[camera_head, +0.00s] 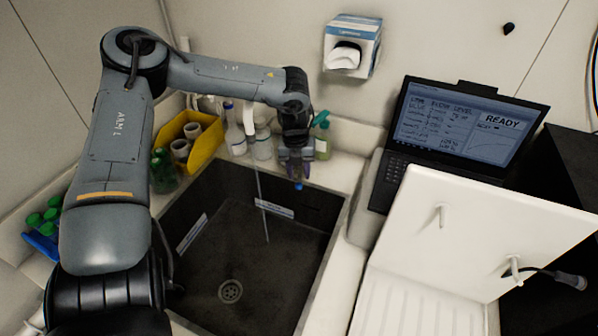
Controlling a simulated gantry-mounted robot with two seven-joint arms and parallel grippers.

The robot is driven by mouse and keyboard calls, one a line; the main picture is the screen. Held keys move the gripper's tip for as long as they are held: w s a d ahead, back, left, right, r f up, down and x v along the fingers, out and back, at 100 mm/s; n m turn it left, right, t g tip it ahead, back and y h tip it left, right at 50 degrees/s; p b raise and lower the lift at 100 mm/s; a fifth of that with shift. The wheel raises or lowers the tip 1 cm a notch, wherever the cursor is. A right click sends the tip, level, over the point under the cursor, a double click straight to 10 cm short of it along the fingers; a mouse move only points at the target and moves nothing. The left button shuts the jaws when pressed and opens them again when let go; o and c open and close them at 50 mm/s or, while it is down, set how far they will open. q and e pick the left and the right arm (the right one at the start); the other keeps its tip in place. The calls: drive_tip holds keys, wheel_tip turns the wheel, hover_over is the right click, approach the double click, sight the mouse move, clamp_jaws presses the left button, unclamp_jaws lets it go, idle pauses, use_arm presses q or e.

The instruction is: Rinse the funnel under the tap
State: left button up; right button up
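My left arm reaches in from the left over the sink. My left gripper (297,170) points down above the sink's back right part. A small blue piece (298,186) shows at its fingertips; I cannot tell whether it is held or behind them. A thin water stream (262,205) falls into the dark sink (250,275), left of the gripper and apart from it. I cannot pick out the funnel with certainty. My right gripper is not in view.
Bottles (262,146) and a yellow bin (205,148) stand behind the sink. Green-capped tubes (40,222) are at the left. A laptop (465,125) and a white pegged board (470,230) stand at the right. The sink floor around the drain (230,291) is clear.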

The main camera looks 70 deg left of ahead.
use_arm(q)
wheel_tip(320, 180, up, 10)
drive_tip(key=b, duration=0.1)
drive_tip(key=shift+s+a, duration=0.15)
drive_tip(key=shift+s, duration=0.1)
drive_tip(key=shift+r, duration=0.1)
idle(0.3)
